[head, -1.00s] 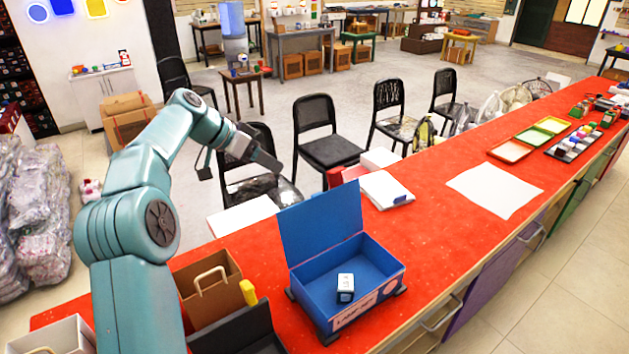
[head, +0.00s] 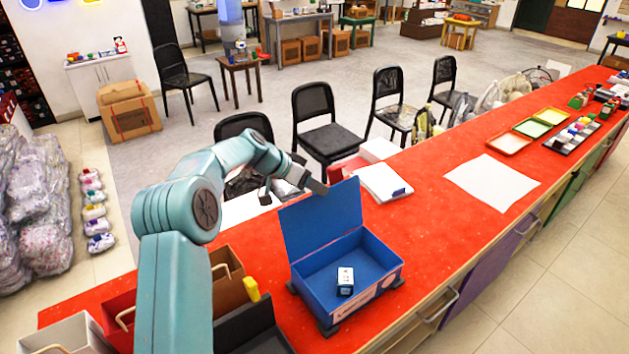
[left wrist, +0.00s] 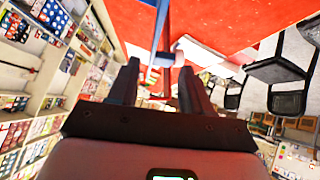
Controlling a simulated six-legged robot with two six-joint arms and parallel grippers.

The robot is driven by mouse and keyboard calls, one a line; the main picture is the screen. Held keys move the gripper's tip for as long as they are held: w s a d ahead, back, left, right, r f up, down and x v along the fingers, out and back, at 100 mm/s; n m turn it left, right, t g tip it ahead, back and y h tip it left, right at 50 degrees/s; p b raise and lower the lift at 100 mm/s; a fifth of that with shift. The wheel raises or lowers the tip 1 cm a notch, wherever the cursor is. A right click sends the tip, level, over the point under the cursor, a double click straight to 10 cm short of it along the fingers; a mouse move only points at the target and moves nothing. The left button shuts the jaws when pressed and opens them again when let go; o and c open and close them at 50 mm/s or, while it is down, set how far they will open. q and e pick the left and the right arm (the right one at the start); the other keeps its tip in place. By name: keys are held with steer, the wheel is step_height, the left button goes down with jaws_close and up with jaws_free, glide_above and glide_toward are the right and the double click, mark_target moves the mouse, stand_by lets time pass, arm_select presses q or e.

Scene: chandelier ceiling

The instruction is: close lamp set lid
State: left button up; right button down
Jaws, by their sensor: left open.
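The blue lamp set box (head: 365,300) stands on the red counter with its hinged lid (head: 320,220) raised upright along the back side. A small white and dark block (head: 345,281) lies inside on the box floor. My left gripper (head: 293,191) is open and empty, just behind and above the top of the lid. In the left wrist view, the open fingers (left wrist: 158,75) show with the lid's blue edge (left wrist: 161,28) beyond them, roughly in line with the gap. I cannot tell whether they touch the lid. My right gripper is not in view.
A brown bag (head: 228,285) and a dark tray with a yellow item (head: 251,288) stand left of the box. White boxes (head: 384,183) lie behind it. A white sheet (head: 491,182) and paint trays lie farther right. Black chairs (head: 325,130) line the counter's far side.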

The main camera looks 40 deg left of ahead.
arm_select(q)
steer(key=shift+w+f, duration=0.2)
steer(key=shift+f, duration=0.1)
steer(key=shift+d+r, duration=0.1)
